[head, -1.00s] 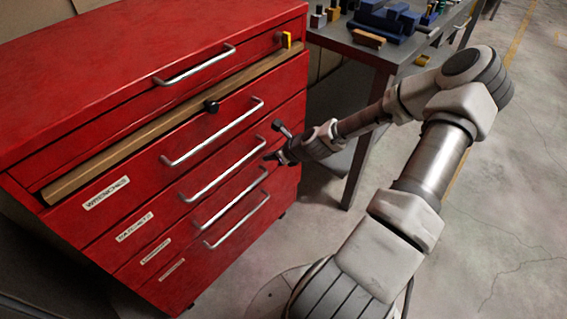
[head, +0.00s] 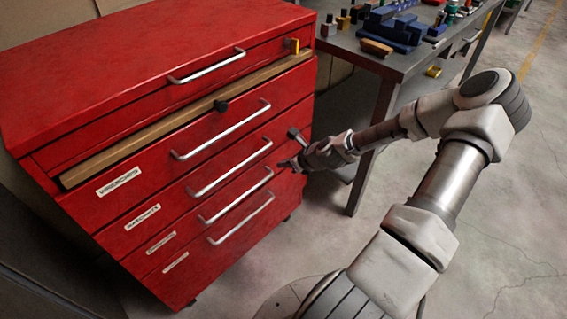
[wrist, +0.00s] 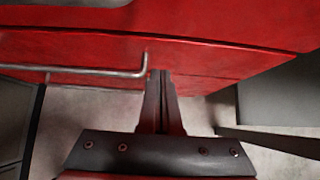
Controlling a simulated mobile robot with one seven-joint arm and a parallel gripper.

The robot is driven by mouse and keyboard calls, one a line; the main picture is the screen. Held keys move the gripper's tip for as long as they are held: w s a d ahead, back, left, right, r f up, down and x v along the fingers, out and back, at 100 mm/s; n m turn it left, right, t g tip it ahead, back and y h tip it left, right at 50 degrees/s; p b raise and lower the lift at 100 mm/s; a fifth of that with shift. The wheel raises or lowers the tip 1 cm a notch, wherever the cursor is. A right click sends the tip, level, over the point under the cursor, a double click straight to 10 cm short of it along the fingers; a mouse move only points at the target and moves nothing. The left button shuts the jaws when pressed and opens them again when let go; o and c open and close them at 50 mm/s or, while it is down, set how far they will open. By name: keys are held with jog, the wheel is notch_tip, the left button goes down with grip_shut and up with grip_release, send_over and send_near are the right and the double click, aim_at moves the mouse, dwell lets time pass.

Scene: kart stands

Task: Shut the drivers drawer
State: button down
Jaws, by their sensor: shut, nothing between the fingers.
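The red drawer cabinet (head: 75,60) fills the left of the head view. Its labelled drawers have bar handles; the upper labels look like "WRENCHES" (head: 118,183) and "RATCHETS" (head: 142,217). The two lower labels (head: 161,242) are too small to read, so I cannot tell which drawer is the drivers drawer. No drawer clearly stands far out. My gripper (head: 283,163) is shut and empty, at the right of the cabinet front, near the right ends of the lower handles. In the wrist view the fingertips (wrist: 160,74) are just right of a bar handle (wrist: 100,71), against the red front; contact is unclear.
A grey workbench (head: 400,65) with blue blocks stands behind. Open concrete floor (head: 500,240) lies right.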

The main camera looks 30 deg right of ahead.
jog(key=p+v, duration=0.3)
jog(key=v, duration=0.7)
jog(key=shift+s, duration=0.3)
jog(key=shift+d, duration=0.1)
